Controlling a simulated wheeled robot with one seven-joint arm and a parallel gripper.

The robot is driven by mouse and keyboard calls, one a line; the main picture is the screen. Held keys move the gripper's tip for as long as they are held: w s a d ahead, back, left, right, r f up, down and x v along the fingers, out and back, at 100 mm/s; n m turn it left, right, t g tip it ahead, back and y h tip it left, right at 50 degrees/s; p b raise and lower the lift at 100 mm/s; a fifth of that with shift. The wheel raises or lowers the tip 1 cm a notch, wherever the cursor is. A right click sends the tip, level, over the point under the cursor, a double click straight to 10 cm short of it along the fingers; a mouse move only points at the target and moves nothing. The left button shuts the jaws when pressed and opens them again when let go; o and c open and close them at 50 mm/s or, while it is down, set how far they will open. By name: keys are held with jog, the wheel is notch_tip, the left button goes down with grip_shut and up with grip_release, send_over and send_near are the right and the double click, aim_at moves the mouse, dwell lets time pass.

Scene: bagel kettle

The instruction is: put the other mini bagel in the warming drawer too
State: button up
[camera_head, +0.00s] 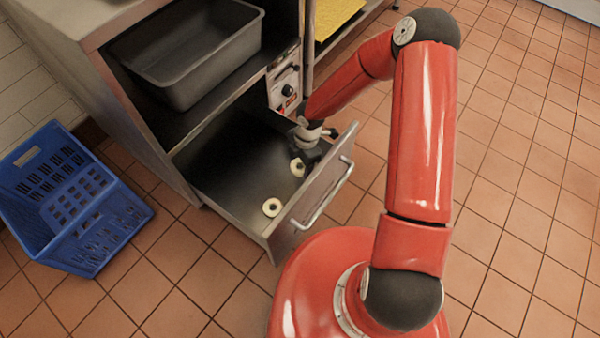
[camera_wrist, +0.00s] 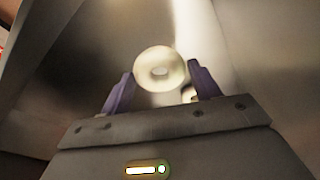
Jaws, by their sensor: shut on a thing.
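The warming drawer (camera_head: 230,172) is pulled open, with a dark floor and a steel front. One mini bagel (camera_head: 299,173) is held in my gripper (camera_head: 306,149), inside the drawer's outline near its front right corner. In the wrist view the held bagel (camera_wrist: 146,68) sits between the two purple fingers of my gripper (camera_wrist: 160,76), which are shut on it. The other mini bagel (camera_head: 267,209) lies on the drawer floor near the front. It is partly hidden in the wrist view (camera_wrist: 188,94). I cannot tell whether the held bagel touches the floor.
The drawer front with its bar handle (camera_head: 322,194) stands close to my gripper. A grey tub (camera_head: 190,75) sits on the shelf above the drawer. A control panel (camera_head: 284,80) is beside the shelf. A blue crate (camera_head: 70,200) stands on the tiled floor at left.

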aim_at(301, 171)
jog(key=shift+f+b, duration=0.5)
jog(key=shift+f, duration=2.15)
jog(key=shift+f, duration=0.2)
jog(key=o, duration=1)
jog(key=shift+r, duration=0.1)
jog(key=shift+c, duration=0.2)
jog(key=r+p, duration=0.1)
jog(key=r, duration=0.3)
jog(key=d+r+p, duration=0.1)
jog(key=r, duration=0.3)
jog(key=w+r+p, duration=0.1)
jog(key=r, duration=0.3)
jog(key=shift+d+r, duration=0.1)
jog(key=shift+d, duration=0.2)
jog(key=shift+a, duration=0.1)
